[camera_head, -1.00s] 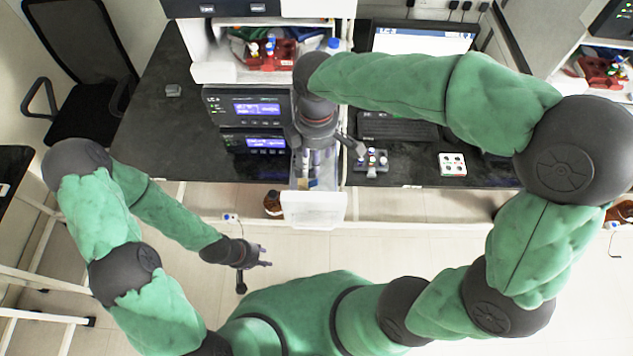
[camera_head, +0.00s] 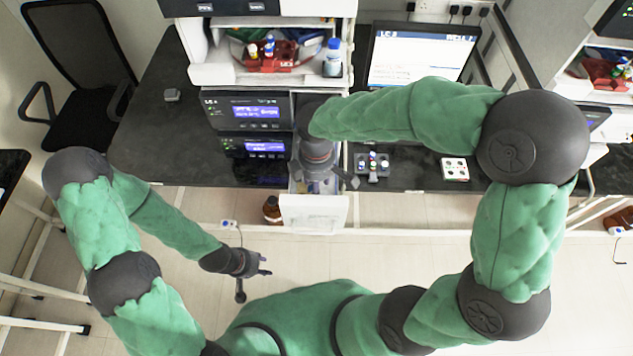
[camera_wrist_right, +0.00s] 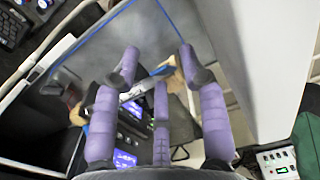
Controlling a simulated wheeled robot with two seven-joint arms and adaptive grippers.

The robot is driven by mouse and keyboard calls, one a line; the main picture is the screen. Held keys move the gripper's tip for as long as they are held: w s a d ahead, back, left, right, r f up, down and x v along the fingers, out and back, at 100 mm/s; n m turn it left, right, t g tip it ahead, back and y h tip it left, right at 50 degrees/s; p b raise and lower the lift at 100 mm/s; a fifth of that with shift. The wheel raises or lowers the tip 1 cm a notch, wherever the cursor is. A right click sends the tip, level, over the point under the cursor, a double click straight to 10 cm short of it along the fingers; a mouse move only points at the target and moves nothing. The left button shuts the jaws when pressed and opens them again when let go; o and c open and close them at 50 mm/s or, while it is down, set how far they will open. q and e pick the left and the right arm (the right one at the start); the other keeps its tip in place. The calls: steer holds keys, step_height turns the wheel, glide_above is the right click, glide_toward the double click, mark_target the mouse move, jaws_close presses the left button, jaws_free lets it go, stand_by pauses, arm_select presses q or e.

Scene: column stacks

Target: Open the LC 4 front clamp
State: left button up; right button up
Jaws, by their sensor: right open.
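The instrument (camera_head: 250,110) labelled LC, its number hard to read, stands left of centre in the head view with blue displays lit. A narrow open compartment with a white front (camera_head: 314,213) is beside it. My right gripper (camera_head: 322,184) points down over this compartment and hides most of its inside. My left gripper (camera_head: 264,264) is open and empty, low in front of the bench.
A grey rack with small vials (camera_head: 372,167) and a white box (camera_head: 454,169) stand on the bench right of the compartment. A brown bottle (camera_head: 272,209) stands below the bench. The dark bench at left is mostly clear.

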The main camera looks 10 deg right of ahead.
steer(key=shift+f, duration=0.1)
jaws_close()
